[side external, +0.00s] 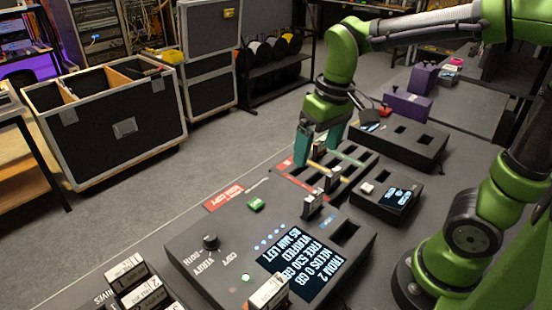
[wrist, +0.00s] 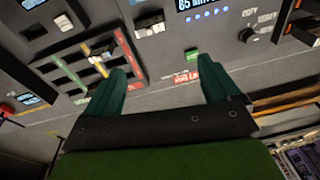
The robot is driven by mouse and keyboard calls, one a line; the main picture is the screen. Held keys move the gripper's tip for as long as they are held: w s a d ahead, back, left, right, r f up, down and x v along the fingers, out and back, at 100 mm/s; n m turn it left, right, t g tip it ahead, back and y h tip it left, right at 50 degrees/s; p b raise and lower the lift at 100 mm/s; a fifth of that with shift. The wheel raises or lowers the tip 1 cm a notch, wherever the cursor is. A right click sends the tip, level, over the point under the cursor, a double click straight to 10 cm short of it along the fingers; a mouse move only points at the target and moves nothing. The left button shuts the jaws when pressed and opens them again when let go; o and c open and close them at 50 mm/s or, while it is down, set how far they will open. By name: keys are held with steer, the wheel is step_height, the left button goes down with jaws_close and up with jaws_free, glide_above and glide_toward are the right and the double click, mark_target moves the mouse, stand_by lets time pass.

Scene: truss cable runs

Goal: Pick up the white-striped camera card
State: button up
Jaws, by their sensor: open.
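My gripper (side external: 320,146) is open above the far part of the slotted card tray (side external: 290,176), whose slots have coloured strips beside them. In the wrist view its two teal fingers (wrist: 163,76) stand wide apart with nothing held between them. Another card (side external: 312,204) stands upright in the copy station's edge, also in the wrist view (wrist: 150,26). I cannot make out a white stripe on any card.
The copy station (side external: 190,240) with a lit display and knob fills the front. A small green piece (side external: 255,204) lies beside a red label (side external: 223,197). A small reader box (side external: 385,195) and a larger slotted box (side external: 400,139) stand right of the tray.

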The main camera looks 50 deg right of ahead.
mark_target(314, 192)
steer(key=shift+n+g+h, duration=0.4)
steer(key=shift+n+g, duration=0.2)
steer(key=shift+g, duration=0.2)
steer(key=f, duration=1)
steer(key=shift+w+d+f, duration=0.15)
steer(key=shift+d+f, duration=0.1)
steer(key=shift+d, duration=0.05)
steer(key=shift+a+f, duration=0.1)
steer(key=shift+f, duration=2.6)
steer(key=shift+c, duration=0.3)
